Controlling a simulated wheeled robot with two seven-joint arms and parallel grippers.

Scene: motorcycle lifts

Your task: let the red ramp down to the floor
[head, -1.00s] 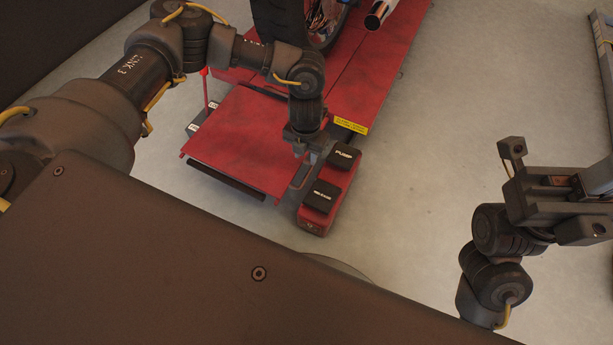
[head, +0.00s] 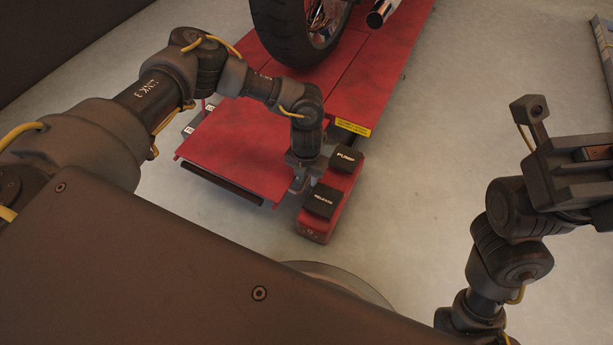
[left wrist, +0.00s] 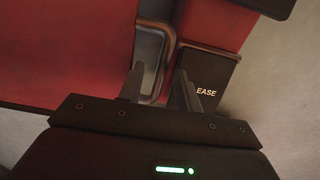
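The red ramp (head: 235,150) is the flat plate at the near end of the red lift, in the middle left of the head view. A dark bar shows below its near edge; whether it touches the floor is unclear. My left gripper (head: 300,182) points down between the ramp's right edge and the red pedal unit (head: 314,228). In the left wrist view its fingers (left wrist: 160,88) are apart, with a grey metal loop (left wrist: 168,50) between and beyond them; contact is unclear. The RELEASE pedal (head: 321,201) is just right of the fingers. My right gripper (head: 585,160) is partly cut off at right.
The PUMP pedal (head: 346,158) is behind the RELEASE pedal. Bare grey floor (head: 440,160) lies to the right.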

